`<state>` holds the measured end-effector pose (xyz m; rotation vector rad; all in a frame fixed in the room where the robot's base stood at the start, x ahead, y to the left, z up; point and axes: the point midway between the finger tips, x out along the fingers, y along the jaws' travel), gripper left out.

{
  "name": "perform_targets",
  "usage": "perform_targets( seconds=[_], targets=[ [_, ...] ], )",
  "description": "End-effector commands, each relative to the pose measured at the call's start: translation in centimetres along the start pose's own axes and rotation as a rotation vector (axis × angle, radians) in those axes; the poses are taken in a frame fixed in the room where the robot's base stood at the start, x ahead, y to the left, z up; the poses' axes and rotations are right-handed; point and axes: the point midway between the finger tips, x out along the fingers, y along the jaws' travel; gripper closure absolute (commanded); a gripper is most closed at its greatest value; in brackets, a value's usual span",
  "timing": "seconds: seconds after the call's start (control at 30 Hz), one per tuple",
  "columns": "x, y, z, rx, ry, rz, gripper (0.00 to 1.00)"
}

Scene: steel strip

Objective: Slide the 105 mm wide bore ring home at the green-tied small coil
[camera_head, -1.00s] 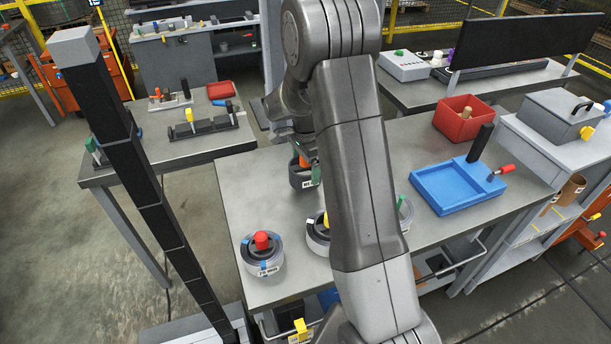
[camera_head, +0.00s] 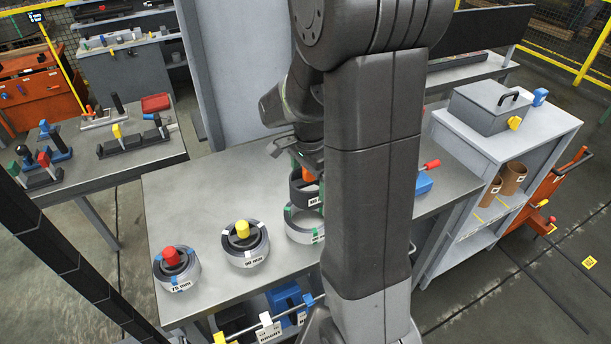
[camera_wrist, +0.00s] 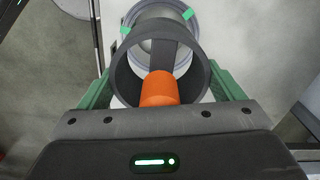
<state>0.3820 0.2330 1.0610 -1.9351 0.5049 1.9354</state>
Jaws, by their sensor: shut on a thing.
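The dark bore ring (camera_head: 297,194) carries an orange grip (camera_head: 311,182) and a white label, partly hidden by my arm. My gripper (camera_head: 310,166) is shut on the orange grip, which also shows between its green jaws in the wrist view (camera_wrist: 159,89). The green-tied small coil (camera_head: 291,230) stands on the steel table, pale with an open bore, its right side near my arm. In the wrist view the ring (camera_wrist: 122,75) overlaps the green-tied coil (camera_wrist: 160,12), whose centre lies toward the picture's top. The ring looks above the coil; I cannot tell whether they touch.
A coil with white ties and a yellow knob (camera_head: 243,230), labelled 90 mm, stands left of the green-tied coil. A blue-tied coil with a red knob (camera_head: 172,257), labelled 75 mm, stands farther left. The table (camera_head: 190,205) is clear behind them.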

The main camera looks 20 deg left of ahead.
Motion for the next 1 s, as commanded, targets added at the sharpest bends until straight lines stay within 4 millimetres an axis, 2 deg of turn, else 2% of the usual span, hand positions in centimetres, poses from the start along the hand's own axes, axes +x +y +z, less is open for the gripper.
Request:
perform_targets(
  seconds=[0.37, 1.0],
  targets=[
    [0.6, -0.1, 0.0, 0.000, 0.000, 0.000, 0.38],
    [5.7, -0.1, 0.0, 0.000, 0.000, -0.001, 0.38]
  ],
)
